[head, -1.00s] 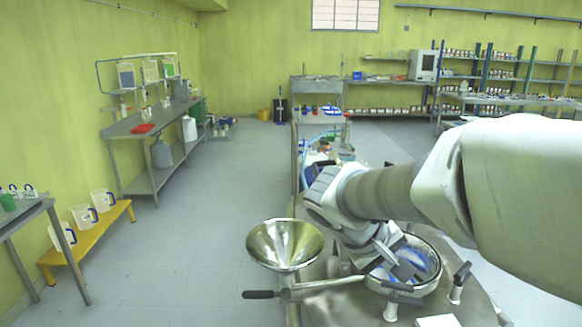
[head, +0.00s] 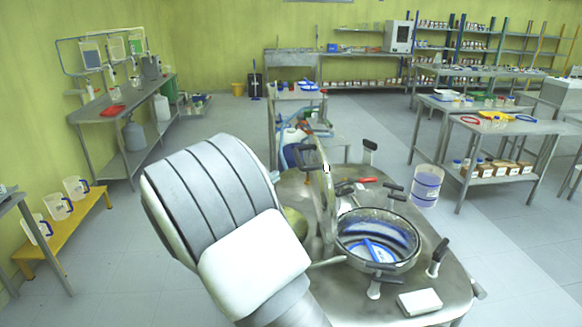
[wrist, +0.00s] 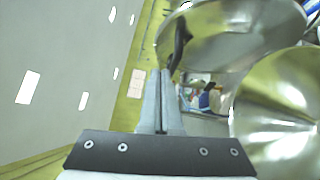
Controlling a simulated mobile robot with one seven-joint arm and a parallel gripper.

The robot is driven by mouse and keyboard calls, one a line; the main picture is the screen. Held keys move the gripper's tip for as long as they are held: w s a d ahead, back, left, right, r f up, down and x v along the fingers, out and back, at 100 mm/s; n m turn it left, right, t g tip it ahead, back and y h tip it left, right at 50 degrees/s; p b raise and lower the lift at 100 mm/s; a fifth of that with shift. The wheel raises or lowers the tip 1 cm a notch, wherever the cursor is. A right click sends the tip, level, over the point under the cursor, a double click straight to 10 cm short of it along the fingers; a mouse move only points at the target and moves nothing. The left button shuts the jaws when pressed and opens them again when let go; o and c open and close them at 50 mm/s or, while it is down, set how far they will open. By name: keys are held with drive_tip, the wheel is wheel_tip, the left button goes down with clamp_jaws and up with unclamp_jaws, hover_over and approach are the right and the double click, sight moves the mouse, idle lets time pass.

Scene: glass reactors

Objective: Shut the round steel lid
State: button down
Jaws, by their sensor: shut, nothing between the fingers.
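The round steel lid (head: 328,190) stands open, near upright and seen almost edge-on, at the back left of the round opening (head: 378,240) in the steel reactor top. In the wrist view the lid (wrist: 235,35) fills the upper right, with a black handle (wrist: 180,47) in front of its left part. My gripper (wrist: 162,75) is shut and empty, its fingertips close to that handle; I cannot tell if they touch. In the head view my arm hides the gripper.
A steel funnel (wrist: 285,115) is close on the right in the wrist view; in the head view my arm mostly hides it. Black-handled clamps (head: 440,250) stand around the opening. A white box (head: 419,301) lies on the reactor top. A bucket (head: 426,186) stands behind right.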

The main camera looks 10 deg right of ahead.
drive_tip(key=p, duration=0.2)
approach(319, 154)
drive_tip(key=w, duration=0.4)
drive_tip(key=d, duration=0.2)
drive_tip(key=d+p, duration=0.1)
drive_tip(key=shift+r, duration=0.25)
drive_tip(key=shift+d, duration=0.5)
drive_tip(key=shift+d, duration=0.1)
